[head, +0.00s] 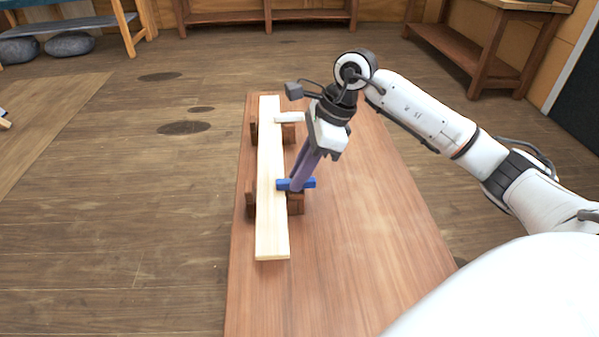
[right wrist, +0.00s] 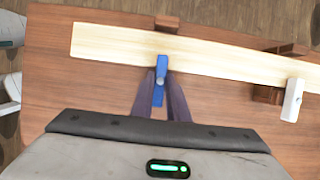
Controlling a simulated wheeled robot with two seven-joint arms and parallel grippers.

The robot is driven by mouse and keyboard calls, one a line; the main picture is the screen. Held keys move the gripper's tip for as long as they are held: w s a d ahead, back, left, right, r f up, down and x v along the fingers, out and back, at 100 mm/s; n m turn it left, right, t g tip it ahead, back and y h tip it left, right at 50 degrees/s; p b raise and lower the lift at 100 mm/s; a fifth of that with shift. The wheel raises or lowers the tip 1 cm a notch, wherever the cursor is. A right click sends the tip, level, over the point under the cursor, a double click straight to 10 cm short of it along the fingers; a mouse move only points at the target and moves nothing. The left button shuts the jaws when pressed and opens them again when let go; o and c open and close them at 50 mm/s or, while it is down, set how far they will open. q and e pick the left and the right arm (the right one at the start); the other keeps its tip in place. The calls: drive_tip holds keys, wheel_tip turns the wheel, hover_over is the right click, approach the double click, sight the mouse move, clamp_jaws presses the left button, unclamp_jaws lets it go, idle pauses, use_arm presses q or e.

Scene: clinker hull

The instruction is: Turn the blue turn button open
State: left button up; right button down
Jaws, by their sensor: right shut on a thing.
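The blue turn button (head: 297,184) sits on a brown wooden block at the right edge of a pale plank (head: 270,220). Its left end lies over the plank's edge, so it points across the plank. In the right wrist view the blue button (right wrist: 160,68) shows its round pivot, with its far end over the plank (right wrist: 115,43). My right gripper (head: 298,184) reaches down with its purple fingers, which are shut on the button; in the right wrist view the fingers (right wrist: 160,95) flank it. My left gripper is not in view.
Brown blocks (head: 250,198) flank the plank on the left. The reddish table (head: 350,260) is bare on the right.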

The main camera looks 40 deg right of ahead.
drive_tip(key=shift+m, duration=0.3)
drive_tip(key=m, duration=0.2)
drive_tip(key=m+t+h+b, duration=0.1)
drive_tip(key=m, duration=0.1)
drive_tip(key=shift+s+a+m+t+h, duration=0.15)
drive_tip(key=shift+m+t+h, duration=0.15)
drive_tip(key=m, duration=0.1)
drive_tip(key=m+h, duration=0.1)
drive_tip(key=m, duration=0.1)
drive_tip(key=m+h+b, duration=0.1)
drive_tip(key=m, duration=0.1)
drive_tip(key=shift+a+t, duration=0.25)
drive_tip(key=shift+t, duration=0.05)
drive_tip(key=m+h, duration=0.1)
drive_tip(key=m, duration=0.3)
drive_tip(key=shift+a+b, duration=0.1)
drive_tip(key=shift+b, duration=0.2)
drive_tip(key=shift+r+m+h, duration=0.1)
drive_tip(key=shift+m+h, duration=0.7)
drive_tip(key=shift+m, duration=1.2)
drive_tip(key=c, duration=1.7)
unclamp_jaws()
